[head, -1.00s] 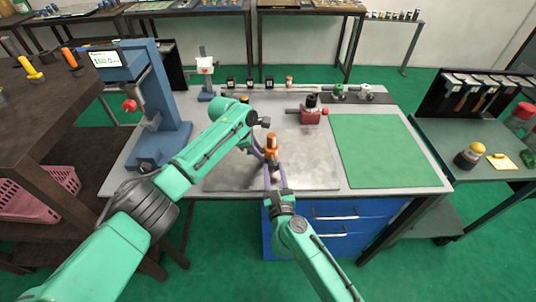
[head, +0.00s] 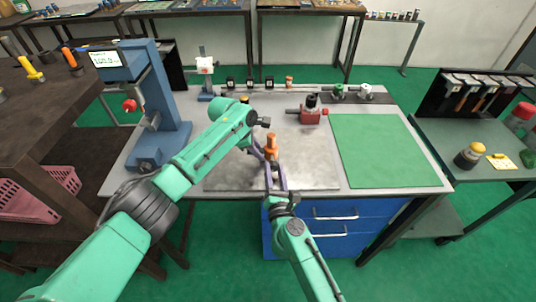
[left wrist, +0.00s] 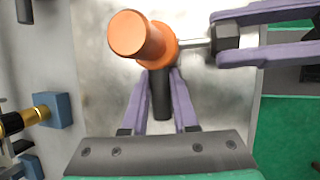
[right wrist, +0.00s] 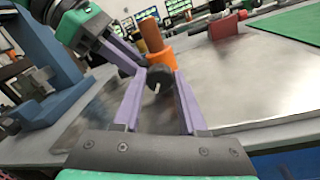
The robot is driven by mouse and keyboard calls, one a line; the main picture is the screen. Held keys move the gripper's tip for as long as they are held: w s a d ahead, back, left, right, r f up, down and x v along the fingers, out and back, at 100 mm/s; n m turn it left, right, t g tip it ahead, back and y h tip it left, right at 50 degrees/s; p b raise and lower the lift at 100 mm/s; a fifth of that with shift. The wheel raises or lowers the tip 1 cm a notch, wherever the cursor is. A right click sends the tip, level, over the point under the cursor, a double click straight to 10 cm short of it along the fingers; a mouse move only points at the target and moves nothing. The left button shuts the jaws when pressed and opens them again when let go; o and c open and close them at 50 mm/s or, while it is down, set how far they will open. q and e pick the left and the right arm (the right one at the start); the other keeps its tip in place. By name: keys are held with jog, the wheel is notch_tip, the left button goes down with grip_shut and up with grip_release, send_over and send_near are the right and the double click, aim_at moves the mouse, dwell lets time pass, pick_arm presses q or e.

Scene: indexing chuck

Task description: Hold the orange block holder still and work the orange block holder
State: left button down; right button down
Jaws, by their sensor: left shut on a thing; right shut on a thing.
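The orange block holder (head: 271,144) stands upright on the metal plate near the bench's front. It also shows in the left wrist view (left wrist: 142,36) and the right wrist view (right wrist: 157,48). My left gripper (left wrist: 158,82) is shut on its dark bar handle (left wrist: 160,96). A silver rod (left wrist: 194,43) runs from the holder's side to a black knob (left wrist: 228,44). My right gripper (right wrist: 158,84) is shut on that knob, which partly hides the holder's lower part in the right wrist view. Both grippers are small and partly covered in the head view.
A red holder (head: 309,115) stands behind on the bench, right of the orange one. A green mat (head: 385,150) lies clear on the right. A blue press with a display (head: 105,59) stands at the left. Several small items line the bench's back edge.

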jog(key=shift+f+m, duration=0.1)
jog(key=shift+m, duration=0.5)
jog(key=shift+c, duration=2.2)
grip_release()
